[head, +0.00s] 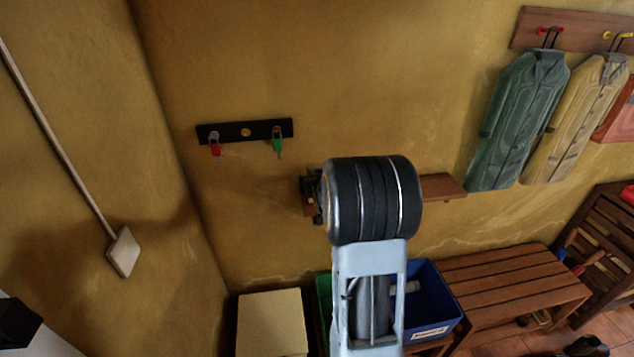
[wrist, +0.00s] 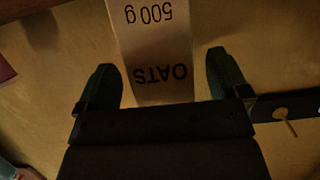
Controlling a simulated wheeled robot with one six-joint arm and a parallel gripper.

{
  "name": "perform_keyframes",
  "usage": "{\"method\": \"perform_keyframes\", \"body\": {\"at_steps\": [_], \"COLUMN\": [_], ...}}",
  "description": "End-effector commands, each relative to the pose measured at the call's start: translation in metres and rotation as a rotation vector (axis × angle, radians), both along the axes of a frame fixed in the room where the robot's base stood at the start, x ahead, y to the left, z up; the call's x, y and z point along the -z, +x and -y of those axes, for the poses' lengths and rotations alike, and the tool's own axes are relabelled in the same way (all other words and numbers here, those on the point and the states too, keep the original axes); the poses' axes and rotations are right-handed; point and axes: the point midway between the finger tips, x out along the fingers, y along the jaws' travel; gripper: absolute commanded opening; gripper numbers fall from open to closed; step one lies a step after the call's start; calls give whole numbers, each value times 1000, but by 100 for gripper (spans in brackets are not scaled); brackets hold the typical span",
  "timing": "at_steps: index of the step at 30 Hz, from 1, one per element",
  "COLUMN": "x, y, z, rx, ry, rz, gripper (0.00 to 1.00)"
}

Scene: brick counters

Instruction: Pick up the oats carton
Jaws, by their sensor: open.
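The oats carton (wrist: 158,40) shows in the wrist view as a pale box with dark "OATS" and "500 g" lettering, upside down in the picture. My gripper (wrist: 165,72) is open, with one dark green finger to each side of the carton. Gaps show between the fingers and the carton, and nothing is held. In the head view my gripper (head: 311,196) is mostly hidden behind my own wrist, in front of the wooden wall shelf (head: 443,187). The carton cannot be made out in the head view.
A black key rack (head: 245,131) with red and green tags hangs to the left. Coats (head: 517,120) hang at the right. Below are a pale box (head: 271,323), a blue bin (head: 432,308) and a wooden bench (head: 515,285). The wall between rack and shelf is bare.

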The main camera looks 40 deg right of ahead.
Motion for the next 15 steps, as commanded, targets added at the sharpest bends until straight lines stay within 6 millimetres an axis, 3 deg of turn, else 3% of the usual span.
{"method": "perform_keyframes", "body": {"at_steps": [6,15], "x": [7,9], "y": [17,20], "z": [8,9], "rx": [0,0], "ry": [1,0], "rz": [0,1], "gripper": [94,94]}}
